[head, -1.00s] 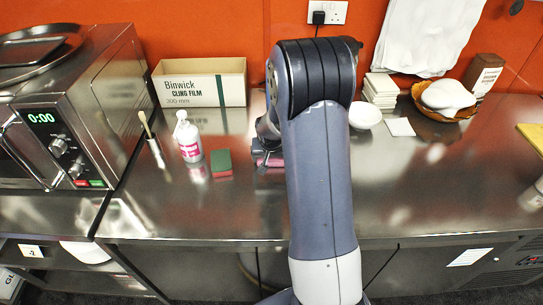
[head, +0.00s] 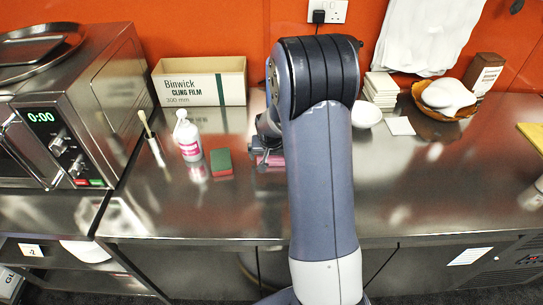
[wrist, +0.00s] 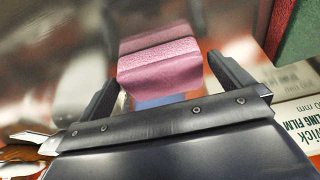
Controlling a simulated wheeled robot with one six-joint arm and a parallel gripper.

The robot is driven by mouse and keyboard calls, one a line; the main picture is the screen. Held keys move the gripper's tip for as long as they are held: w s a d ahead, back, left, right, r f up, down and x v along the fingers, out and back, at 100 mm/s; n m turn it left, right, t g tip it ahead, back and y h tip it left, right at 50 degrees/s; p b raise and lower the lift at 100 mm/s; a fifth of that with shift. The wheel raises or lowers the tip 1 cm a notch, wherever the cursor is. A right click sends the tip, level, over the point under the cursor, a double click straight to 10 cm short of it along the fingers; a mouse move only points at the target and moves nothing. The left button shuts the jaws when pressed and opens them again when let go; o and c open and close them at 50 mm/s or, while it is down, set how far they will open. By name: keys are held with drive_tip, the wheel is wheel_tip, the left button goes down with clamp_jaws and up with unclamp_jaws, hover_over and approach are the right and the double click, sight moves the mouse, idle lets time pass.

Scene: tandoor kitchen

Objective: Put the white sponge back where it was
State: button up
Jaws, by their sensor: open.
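I cannot make out a white sponge for certain. A pink sponge-like block (wrist: 160,68) lies at the tips of my gripper (wrist: 165,82) in the wrist view. The fingers are open, one on each side of it; whether they touch it is unclear. In the head view my gripper (head: 266,150) is mostly hidden behind my arm, low over the steel counter, with a bit of pink showing beside it. A green and red sponge (head: 221,163) lies on the counter just left of it and also shows at the upper right in the wrist view (wrist: 297,35).
A pink-labelled white bottle (head: 187,138), a brush (head: 151,135) and a cling film box (head: 200,88) stand left. Right of my arm are a white bowl (head: 366,115), white stack (head: 381,90), white square (head: 399,126) and basket (head: 430,110) holding a white rounded thing. The front counter is clear.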

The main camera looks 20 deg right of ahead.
drive_tip(key=v, duration=1.1)
drive_tip(key=shift+b, duration=0.45)
drive_tip(key=shift+s, duration=0.15)
drive_tip(key=x, duration=1.2)
drive_tip(key=shift+f+p, duration=0.1)
drive_tip(key=shift+p, duration=0.3)
